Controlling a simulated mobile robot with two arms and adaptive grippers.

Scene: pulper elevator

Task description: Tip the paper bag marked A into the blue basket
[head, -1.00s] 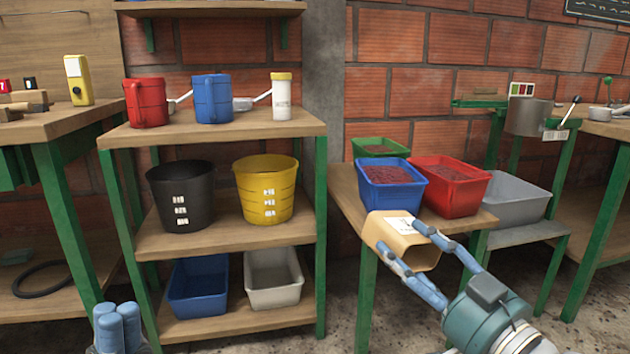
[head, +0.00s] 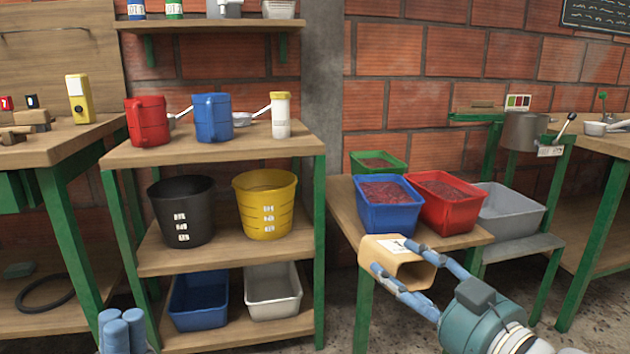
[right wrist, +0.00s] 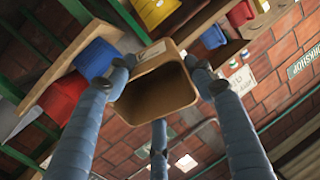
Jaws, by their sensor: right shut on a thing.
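The brown paper bag (head: 397,262) is held by my right gripper (head: 405,272), with a finger along its top and another along its near side. A white label lies on its upper face; its letter is too small to read. The bag lies tilted in front of the table, its open mouth toward my wrist. In the right wrist view, the bag's inside (right wrist: 160,95) looks brown and bare. The blue basket (head: 390,217), full of dark red fruit, stands on the table behind and above the bag. My left gripper (head: 122,330) is at the lower left, partly cut off.
A red basket (head: 445,216) of red fruit touches or nearly touches the blue one's right side. A green basket (head: 363,162) is behind, a grey tub (head: 512,212) to the right. A shelf (head: 215,265) with buckets and bins stands left.

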